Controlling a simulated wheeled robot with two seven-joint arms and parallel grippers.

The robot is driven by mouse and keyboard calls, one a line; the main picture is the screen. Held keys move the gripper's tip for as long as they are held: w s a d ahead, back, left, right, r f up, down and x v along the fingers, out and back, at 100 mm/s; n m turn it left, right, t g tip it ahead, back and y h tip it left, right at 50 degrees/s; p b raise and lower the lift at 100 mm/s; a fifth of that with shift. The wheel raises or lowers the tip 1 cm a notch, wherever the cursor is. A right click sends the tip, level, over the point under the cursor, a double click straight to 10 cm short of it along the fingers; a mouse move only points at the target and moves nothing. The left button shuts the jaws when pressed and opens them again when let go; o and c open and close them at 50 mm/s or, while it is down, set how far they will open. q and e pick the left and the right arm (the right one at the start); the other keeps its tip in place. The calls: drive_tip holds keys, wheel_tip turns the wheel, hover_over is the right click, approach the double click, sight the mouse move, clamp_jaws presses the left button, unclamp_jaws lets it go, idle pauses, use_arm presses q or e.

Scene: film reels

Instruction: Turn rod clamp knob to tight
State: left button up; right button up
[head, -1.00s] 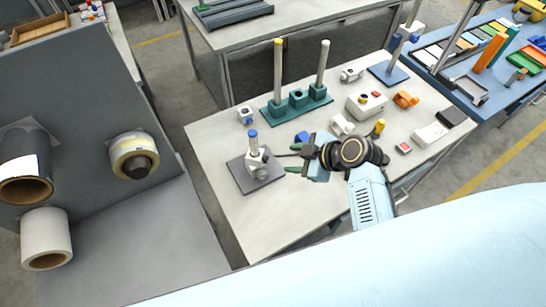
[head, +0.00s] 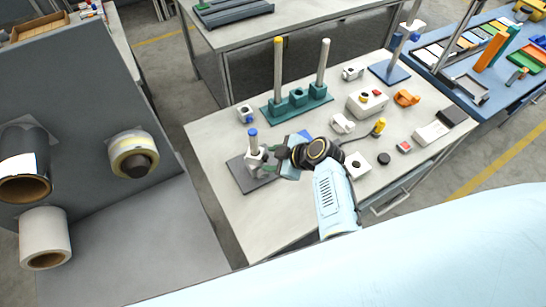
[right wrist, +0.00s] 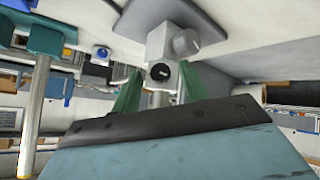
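The rod clamp (head: 256,162) is a light grey block on an upright rod with a blue cap (head: 253,135). The rod stands on a dark grey base plate (head: 238,175) at the near left of the table. My right gripper (head: 268,161) is at the clamp's right side. In the right wrist view the clamp (right wrist: 185,42) shows a round dark-faced knob (right wrist: 160,72) between my two green fingertips (right wrist: 160,85). The fingers are spread apart; I cannot tell whether either touches the knob. My left gripper is out of view.
A teal stand (head: 297,101) with two tall rods is behind the clamp. A beige box (head: 367,103), an orange part (head: 406,97) and several small white parts lie to the right.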

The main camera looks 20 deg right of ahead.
clamp_jaws()
drive_tip(key=shift+d, duration=0.1)
drive_tip(key=shift+w+d+m+g+y+p, duration=0.2)
drive_tip(key=shift+m+g+y+p, duration=0.25)
drive_tip(key=shift+g, duration=0.35)
drive_tip(key=shift+w+m+g+y+b, duration=0.2)
drive_tip(key=shift+m+g+y+b, duration=0.2)
drive_tip(key=shift+m+g+y, duration=0.4)
drive_tip(key=shift+w+d+f+m+g+y+b, duration=0.2)
drive_tip(key=shift+m+g+y+b, duration=0.25)
drive_tip(key=shift+g+b, duration=0.5)
drive_tip(key=m+g+y+b, duration=0.1)
drive_tip(key=b, duration=0.1)
drive_tip(key=g+y+b, duration=0.1)
drive_tip(key=b, duration=0.1)
drive_tip(key=shift+w+f+m, duration=0.2)
drive_tip(key=shift+m, duration=0.2)
drive_tip(key=shift+m+g+y+b, duration=0.5)
drive_tip(key=shift+g+y+b, duration=0.25)
drive_tip(key=shift+b, duration=0.45)
